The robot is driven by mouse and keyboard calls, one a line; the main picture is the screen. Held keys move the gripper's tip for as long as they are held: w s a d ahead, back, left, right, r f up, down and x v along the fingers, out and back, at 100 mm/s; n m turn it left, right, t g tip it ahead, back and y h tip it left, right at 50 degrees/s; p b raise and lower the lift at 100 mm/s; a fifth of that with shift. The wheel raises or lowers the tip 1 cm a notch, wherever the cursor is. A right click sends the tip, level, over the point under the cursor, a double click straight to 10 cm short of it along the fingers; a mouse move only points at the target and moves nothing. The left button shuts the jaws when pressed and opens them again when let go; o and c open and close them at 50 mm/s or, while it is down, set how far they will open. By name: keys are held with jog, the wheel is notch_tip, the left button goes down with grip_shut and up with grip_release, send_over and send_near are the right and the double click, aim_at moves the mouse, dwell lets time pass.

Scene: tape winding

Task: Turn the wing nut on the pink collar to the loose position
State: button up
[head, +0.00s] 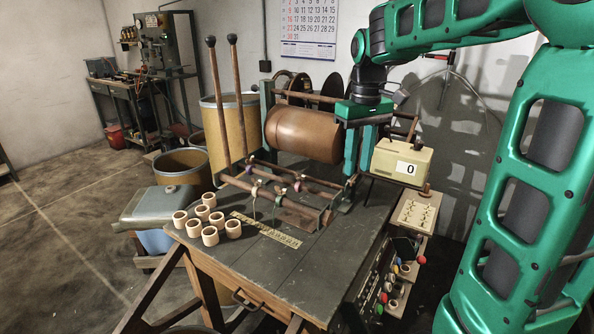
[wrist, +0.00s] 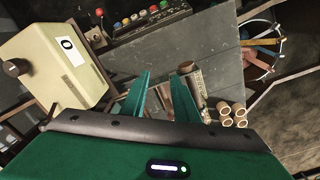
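Several small coloured collars sit on the rail of the wooden frame on the table in the head view. The one that looks pink, the pink collar (head: 278,190), is in the middle, between a purple collar (head: 258,188) and a green collar (head: 298,185). Its wing nut is too small to make out. My gripper (head: 358,170) points down to the right of the collars and higher than the rail, apart from them. In the wrist view my gripper (wrist: 160,76) has its two teal fingers spread with nothing held between them. I cannot make out the pink collar there.
A brown roller (head: 303,134) lies behind the rail. A cream counter box (head: 402,162) reading 0 stands right of my gripper. Two upright wooden rods (head: 222,95) rise at the left. Several wooden rings (head: 209,218) and a ruler strip (head: 265,230) lie on the table. The table's front is clear.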

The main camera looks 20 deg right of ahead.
aim_at(300, 177)
jog(key=w+a+r+n, duration=0.1)
jog(key=w+a+n, duration=0.25)
jog(key=w, duration=0.45)
jog(key=w+a+r+n, duration=0.1)
jog(key=w+a+n, duration=0.1)
jog(key=w+a, duration=0.45)
jog(key=shift+n, duration=0.25)
jog(key=f, duration=0.3)
jog(key=w+d+f, duration=0.1)
jog(key=f, duration=0.3)
jog(key=w+f, duration=0.1)
jog(key=f, duration=0.3)
jog(key=shift+d+f, duration=0.15)
jog(key=shift+d, duration=0.05)
grip_shut()
